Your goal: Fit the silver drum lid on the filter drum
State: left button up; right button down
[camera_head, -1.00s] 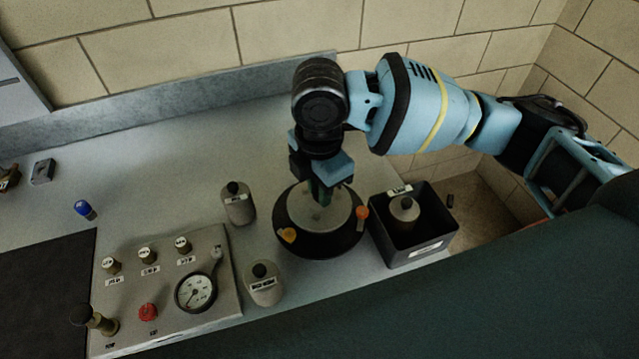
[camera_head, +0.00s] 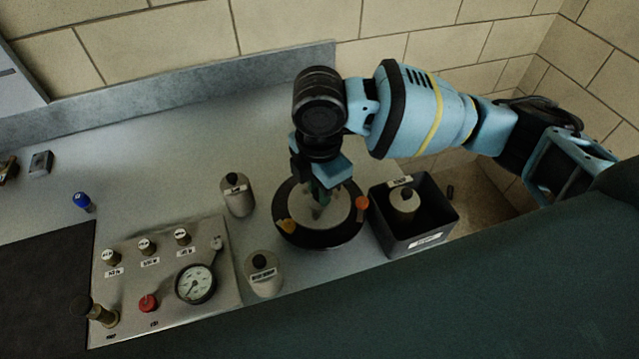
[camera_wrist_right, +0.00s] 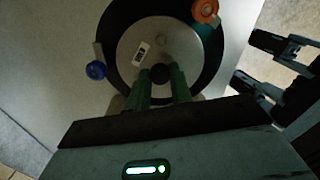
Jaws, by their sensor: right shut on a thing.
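The silver drum lid (camera_head: 336,207) is a round plate with a dark knob and lies over the black filter drum (camera_head: 323,240). My right gripper (camera_head: 320,198) points down from above, its green fingers shut on the lid's knob. The wrist view shows the lid (camera_wrist_right: 185,42) inside the drum's dark ring (camera_wrist_right: 118,22), with the fingers (camera_wrist_right: 160,78) either side of the knob. I cannot tell whether the lid is fully seated.
A black bin (camera_head: 425,228) holding a canister stands close right of the drum, by the counter edge. Grey canisters (camera_head: 238,197) (camera_head: 263,276) stand left of it. A gauge panel (camera_head: 222,262) lies further left. The counter behind is clear.

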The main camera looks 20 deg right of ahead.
pick_arm(q)
jog(key=shift+w+r, duration=0.15)
jog(key=shift+r, duration=0.05)
pick_arm(e)
jog(key=shift+f, duration=0.15)
jog(key=c, duration=0.8)
grip_release()
pick_arm(q)
jog(key=shift+d, duration=0.1)
pick_arm(e)
jog(key=shift+o, duration=0.2)
jog(key=shift+r, duration=0.25)
jog(key=shift+r+p, duration=0.75)
jog(key=shift+r, duration=2.35)
pick_arm(q)
jog(key=shift+t, duration=0.5)
jog(key=w+r, duration=0.2)
jog(key=r, duration=0.1)
jog(key=shift+w+r, duration=0.15)
jog(key=shift+w, duration=0.2)
pick_arm(e)
jog(key=shift+r, duration=0.15)
